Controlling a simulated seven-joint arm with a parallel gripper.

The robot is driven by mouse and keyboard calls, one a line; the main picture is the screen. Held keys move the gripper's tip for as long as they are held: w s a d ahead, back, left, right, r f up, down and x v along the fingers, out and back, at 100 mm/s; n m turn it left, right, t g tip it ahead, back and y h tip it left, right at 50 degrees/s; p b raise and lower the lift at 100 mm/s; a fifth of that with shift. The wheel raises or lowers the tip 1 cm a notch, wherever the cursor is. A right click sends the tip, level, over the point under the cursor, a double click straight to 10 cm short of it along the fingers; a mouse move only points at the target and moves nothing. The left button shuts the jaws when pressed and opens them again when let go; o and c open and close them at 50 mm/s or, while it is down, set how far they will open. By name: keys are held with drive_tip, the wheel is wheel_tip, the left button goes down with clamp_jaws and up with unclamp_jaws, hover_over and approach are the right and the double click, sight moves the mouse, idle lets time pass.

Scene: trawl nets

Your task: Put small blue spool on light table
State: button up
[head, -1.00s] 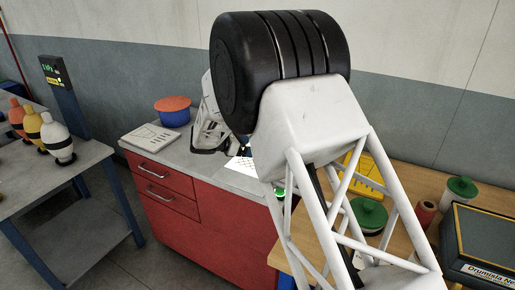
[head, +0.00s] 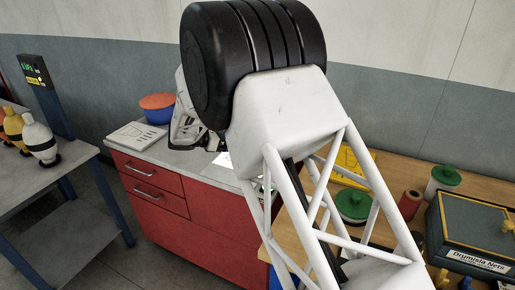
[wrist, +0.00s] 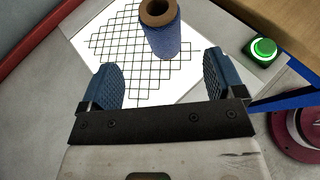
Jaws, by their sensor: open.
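The small blue spool (wrist: 164,38), wound on a brown core, appears to stand upright on the light table (wrist: 109,32), a glowing white panel with a black net grid, in the wrist view. My gripper (wrist: 160,74) is open and empty, its two blue pads apart. The spool shows just beyond and between the pads, and I see no contact. Only a bright corner of the light table (head: 224,160) shows there.
A green button (wrist: 263,49) sits right of the light table, with a dark red round thing (wrist: 300,130) nearer. An orange-topped blue pot (head: 157,109) stands on the red-drawer cabinet (head: 150,187). A wooden bench (head: 395,170) at right holds green-lidded jars and a box.

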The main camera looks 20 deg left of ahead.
idle(0.3)
drive_tip(key=w+d+r+m+g, duration=0.1)
drive_tip(key=d+r+m+g, duration=0.3)
drive_tip(key=d, duration=0.7)
drive_tip(key=d+r+m, duration=0.2)
drive_tip(key=d+r, duration=0.3)
drive_tip(key=d, duration=0.5)
drive_tip(key=s+d+r+m+g+y, duration=0.15)
drive_tip(key=s+d+r+m, duration=0.25)
drive_tip(key=d, duration=0.8)
drive_tip(key=s+d+r+m+g+y, duration=0.1)
drive_tip(key=s+d+r+m+g, duration=0.2)
drive_tip(key=d, duration=0.8)
drive_tip(key=s+d+r+m+y, duration=0.25)
drive_tip(key=s+d+m, duration=0.55)
drive_tip(key=s+d, duration=0.7)
drive_tip(key=s+d+f+m+y, duration=0.1)
drive_tip(key=s+d+f+m, duration=0.1)
drive_tip(key=s, duration=0.6)
drive_tip(key=s+d+f+m+y, duration=0.1)
drive_tip(key=s+d+m+y, duration=0.1)
drive_tip(key=s+d+m, duration=0.3)
drive_tip(key=s, duration=0.4)
drive_tip(key=shift+d+f+m, duration=0.25)
drive_tip(key=shift+f+m, duration=0.15)
